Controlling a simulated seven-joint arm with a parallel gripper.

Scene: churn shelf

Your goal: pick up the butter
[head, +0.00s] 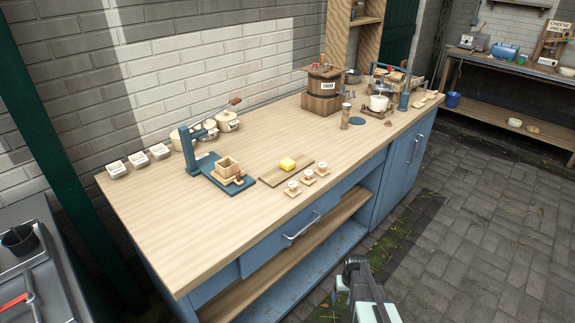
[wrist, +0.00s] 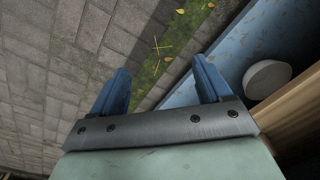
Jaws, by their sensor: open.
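The butter (head: 287,164) is a small yellow block. It lies on a flat wooden board (head: 284,175) on the workbench, between the blue lever press and three small cups. My gripper shows at the bottom of the head view (head: 352,262), in front of the bench and away from the butter. In the wrist view my gripper (wrist: 160,85) has two blue fingers spread apart with nothing between them. It points down at the paving beside the bench's lower shelf. The butter is not in the wrist view.
The blue press (head: 205,172) with a wooden box stands left of the board. The churn (head: 323,88) stands further back. The bench's front left is clear. A white bowl (wrist: 267,78) sits on the lower shelf.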

